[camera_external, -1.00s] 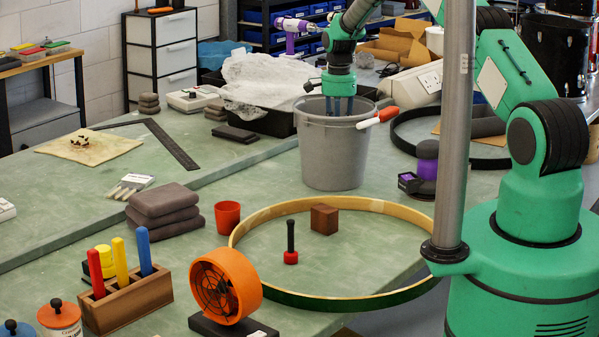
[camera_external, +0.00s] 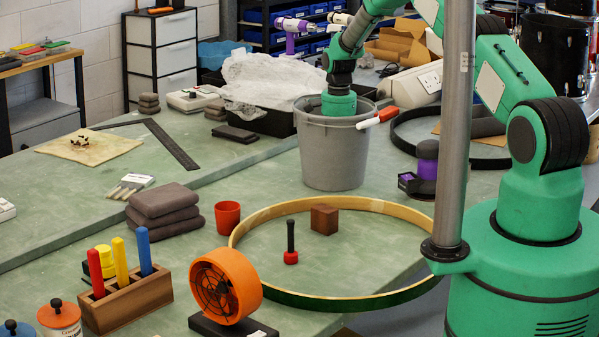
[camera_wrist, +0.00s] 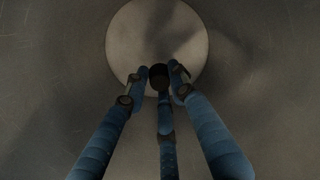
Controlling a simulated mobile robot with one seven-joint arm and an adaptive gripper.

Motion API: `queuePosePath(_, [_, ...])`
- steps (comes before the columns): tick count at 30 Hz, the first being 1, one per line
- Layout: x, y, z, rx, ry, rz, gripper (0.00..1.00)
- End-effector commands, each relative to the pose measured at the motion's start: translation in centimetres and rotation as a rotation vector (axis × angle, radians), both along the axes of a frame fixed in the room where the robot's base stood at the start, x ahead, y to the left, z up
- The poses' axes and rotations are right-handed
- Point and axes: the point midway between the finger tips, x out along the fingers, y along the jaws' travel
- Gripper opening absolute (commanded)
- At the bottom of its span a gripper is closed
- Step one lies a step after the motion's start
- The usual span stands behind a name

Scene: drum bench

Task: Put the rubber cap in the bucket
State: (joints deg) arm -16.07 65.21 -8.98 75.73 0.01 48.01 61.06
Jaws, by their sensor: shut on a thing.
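The grey bucket (camera_external: 333,155) stands on the green bench in the external view. My gripper is lowered into it, so its fingers are hidden there behind the bucket wall. In the wrist view my gripper (camera_wrist: 160,75) points down at the bucket's round pale floor (camera_wrist: 160,28). Its blue fingers are closed around a small dark round thing (camera_wrist: 159,74), which looks like the rubber cap. The cap is between the fingertips inside the bucket. I cannot tell whether it touches the floor.
A red-and-white handled tool (camera_external: 378,118) sits at the bucket's right rim. A wooden hoop (camera_external: 262,219) lies in front, around a brown block (camera_external: 324,219) and a red-based black peg (camera_external: 291,243). A black tray with clear plastic (camera_external: 262,80) stands behind.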

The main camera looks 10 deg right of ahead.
Motion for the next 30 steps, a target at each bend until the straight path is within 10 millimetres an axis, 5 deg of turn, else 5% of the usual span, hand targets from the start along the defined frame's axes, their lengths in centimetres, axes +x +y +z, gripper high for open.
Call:
queuePosePath(12, [0.0, 0.0, -3.7, -0.001, 0.001, 0.0, 0.13])
queuePosePath(26, [0.0, 0.0, -4.2, 0.0, 0.0, 0.0, 0.13])
queuePosePath(27, [0.0, 0.0, -4.2, 0.0, 0.0, 0.0, 0.28])
queuePosePath(30, [0.0, 0.0, -4.2, 0.0, 0.0, 0.0, 0.43])
